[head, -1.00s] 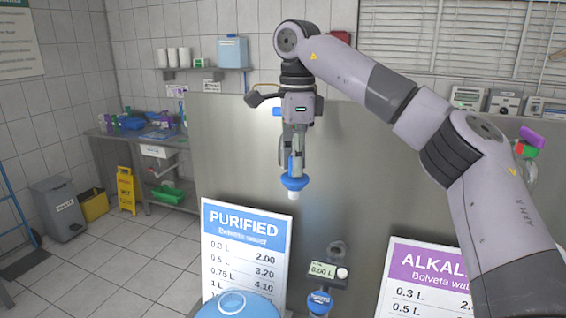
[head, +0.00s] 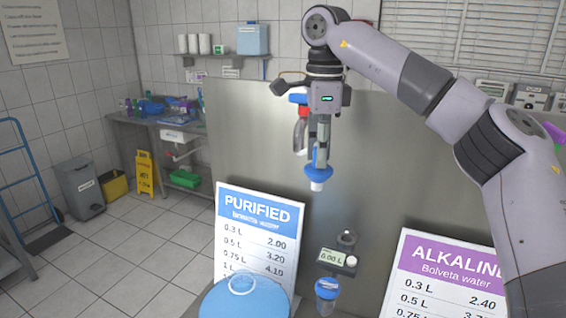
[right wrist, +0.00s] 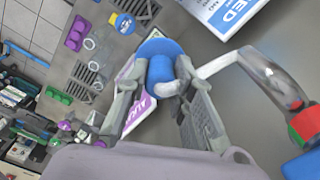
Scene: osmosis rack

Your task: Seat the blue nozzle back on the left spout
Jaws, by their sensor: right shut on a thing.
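The blue nozzle (head: 318,172) has a flared blue rim and a white tip that points down in the head view. My right gripper (head: 317,160) is shut on it and holds it up in front of the steel panel. In the right wrist view the nozzle (right wrist: 160,62) sits between the two fingers. A curved metal spout (right wrist: 240,62) runs close beside the nozzle there. I cannot tell whether they touch. My left gripper is not in view.
Below the nozzle stand the PURIFIED price sign (head: 258,228), a small litre display (head: 336,258) and a blue rounded container (head: 243,302). The ALKALINE sign (head: 450,262) is to the right. The steel panel (head: 400,170) lies behind.

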